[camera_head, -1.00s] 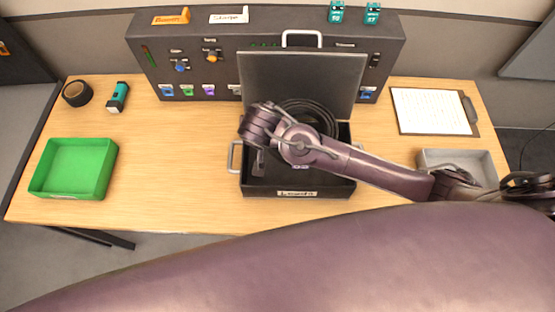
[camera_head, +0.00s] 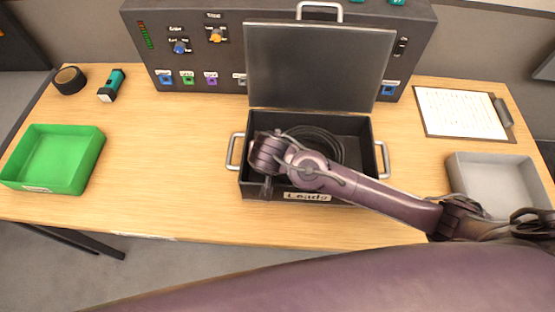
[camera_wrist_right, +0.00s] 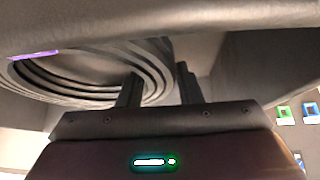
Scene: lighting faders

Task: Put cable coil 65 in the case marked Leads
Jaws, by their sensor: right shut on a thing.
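The dark cable coil (camera_head: 325,140) shows in the head view inside the outline of the open black case marked Leads (camera_head: 362,127). My right arm hides part of it, and I cannot tell whether it touches the case floor. In the right wrist view the coil (camera_wrist_right: 85,85) is a set of dark loops with a purple patch on one side; I cannot read a number. My right gripper (camera_wrist_right: 158,75) is shut on the coil's side, a finger on either side of the strands. In the head view its fingertips are hidden. My left gripper is not in view.
The case lid (camera_head: 318,65) stands upright against the grey control panel (camera_head: 150,20). A green tray (camera_head: 88,162), a black roll (camera_head: 69,80) and a teal device (camera_head: 111,85) are at left. A clipboard (camera_head: 465,112) and a grey tray (camera_head: 500,158) are at right.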

